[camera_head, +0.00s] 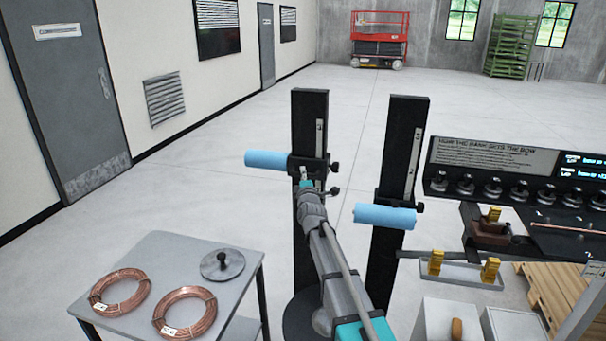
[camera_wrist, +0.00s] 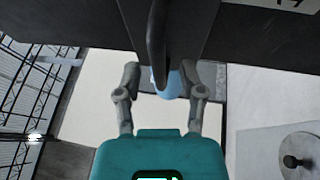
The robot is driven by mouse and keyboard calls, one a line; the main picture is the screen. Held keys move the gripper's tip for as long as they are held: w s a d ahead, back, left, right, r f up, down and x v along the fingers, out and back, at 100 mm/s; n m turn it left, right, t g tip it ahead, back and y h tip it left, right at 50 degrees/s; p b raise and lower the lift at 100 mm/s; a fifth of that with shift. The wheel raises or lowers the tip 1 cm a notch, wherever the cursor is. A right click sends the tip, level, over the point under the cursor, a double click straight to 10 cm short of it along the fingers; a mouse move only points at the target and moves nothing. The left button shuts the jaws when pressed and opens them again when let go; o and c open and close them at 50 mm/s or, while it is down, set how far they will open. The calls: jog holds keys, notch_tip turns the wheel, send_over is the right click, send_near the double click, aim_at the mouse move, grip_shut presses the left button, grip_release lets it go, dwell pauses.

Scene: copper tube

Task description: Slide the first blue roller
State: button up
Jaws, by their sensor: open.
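Two light blue rollers sit on two upright black posts. The left roller (camera_head: 266,159) sticks out to the left of the left post (camera_head: 310,115). The right roller (camera_head: 385,216) is mounted lower, across the right post (camera_head: 405,140). My gripper (camera_head: 308,185) is at the left post, just below and right of the left roller's inner end. In the wrist view my gripper (camera_wrist: 165,85) is open, with a finger on either side of a dark rounded bar (camera_wrist: 157,45). A piece of light blue (camera_wrist: 175,86) shows behind that bar, mostly hidden. I cannot tell whether the fingers touch anything.
A grey side table (camera_head: 180,250) at lower left holds two copper coils (camera_head: 120,291) and a round disc with a knob (camera_head: 222,264). A dark bench unit with a row of rollers (camera_head: 490,188) stands at right.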

jog(key=shift+w+r, duration=0.1)
jog(key=shift+w, duration=0.45)
grip_shut()
